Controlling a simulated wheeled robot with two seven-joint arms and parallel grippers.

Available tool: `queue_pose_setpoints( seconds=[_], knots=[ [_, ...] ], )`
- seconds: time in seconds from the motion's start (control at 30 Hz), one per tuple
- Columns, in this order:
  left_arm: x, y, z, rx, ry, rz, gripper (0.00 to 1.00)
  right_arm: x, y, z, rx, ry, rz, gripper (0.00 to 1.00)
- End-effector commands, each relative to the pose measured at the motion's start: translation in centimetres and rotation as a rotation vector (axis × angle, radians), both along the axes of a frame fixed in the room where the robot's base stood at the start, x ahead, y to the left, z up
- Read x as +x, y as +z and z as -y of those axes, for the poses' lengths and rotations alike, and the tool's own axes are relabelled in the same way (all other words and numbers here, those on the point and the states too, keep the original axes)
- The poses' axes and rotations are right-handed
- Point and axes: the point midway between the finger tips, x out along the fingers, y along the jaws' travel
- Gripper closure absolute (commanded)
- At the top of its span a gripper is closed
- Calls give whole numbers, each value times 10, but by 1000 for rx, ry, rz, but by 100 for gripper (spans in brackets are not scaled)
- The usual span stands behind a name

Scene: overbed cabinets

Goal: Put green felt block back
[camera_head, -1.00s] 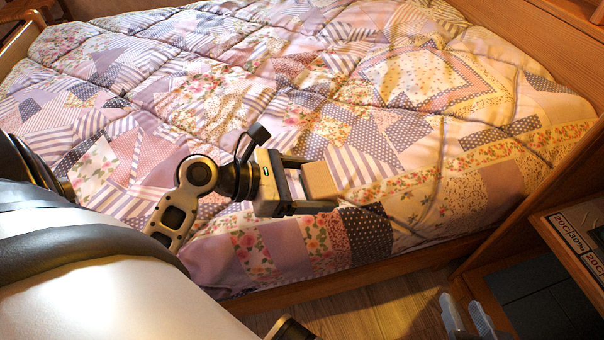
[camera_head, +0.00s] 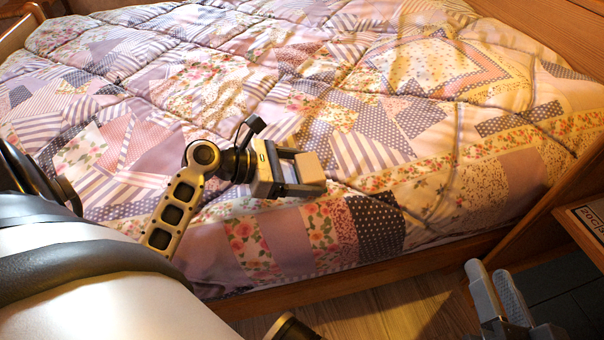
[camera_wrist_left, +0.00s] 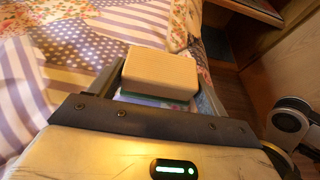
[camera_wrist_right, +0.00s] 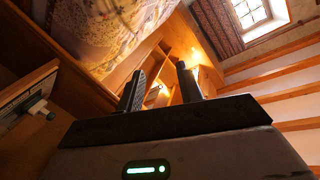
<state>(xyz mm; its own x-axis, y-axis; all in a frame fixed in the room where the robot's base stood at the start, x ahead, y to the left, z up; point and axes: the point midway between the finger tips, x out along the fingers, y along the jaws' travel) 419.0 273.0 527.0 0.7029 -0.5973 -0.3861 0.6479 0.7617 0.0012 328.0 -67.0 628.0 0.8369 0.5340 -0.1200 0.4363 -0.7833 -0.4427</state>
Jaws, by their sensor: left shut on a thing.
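A beige block (camera_head: 311,168) is held in my left gripper (camera_head: 299,173), above the near part of the bed. In the left wrist view the block (camera_wrist_left: 161,70) sits between the two fingers, with a thin green layer showing under its near lower edge. My right gripper (camera_head: 497,290) is at the bottom right of the head view, beyond the bed's near edge. In the right wrist view its two fingers (camera_wrist_right: 161,88) stand apart with nothing between them.
A bed with a patchwork quilt (camera_head: 250,65) fills most of the head view. A wooden side panel (camera_head: 545,205) stands at the bed's right end. A shelf with a printed label (camera_head: 590,222) is at the right edge. Wooden floor (camera_head: 400,305) shows below the bed.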

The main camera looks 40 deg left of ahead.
Motion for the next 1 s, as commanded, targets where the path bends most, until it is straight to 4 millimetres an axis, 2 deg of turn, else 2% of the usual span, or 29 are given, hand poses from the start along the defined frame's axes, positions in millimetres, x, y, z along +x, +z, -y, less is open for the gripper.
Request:
queue_pose_setpoints(
  seconds=[0.17, 0.2, 0.27, 0.3, 0.67, 0.87, 1.0],
  knots=[
    [0, 0, 0, -2, 1, 0, 42, 0, 1, 0, -4, -1, -1, 64],
    [0, -1, 0, -2, 0, -1, 21, 0, 1, 0, -6, -1, -1, 64],
    [0, -1, 0, -1, -1, -1, 4, 0, 0, 0, -6, -1, -1, 64],
    [0, -1, 0, -1, -1, -1, 2, 0, 0, 0, -6, -1, -1, 64],
    [-4, 4, -3, 1, 0, -1, 2, 0, 2, 0, -6, -1, -1, 64],
    [-29, 19, -24, 0, 1, -5, 2, 2, 11, 3, -63, -12, 7, 64],
    [-51, 31, -42, 2, 1, -5, 2, 1, 2, 6, -129, -16, -15, 64]
  ],
)
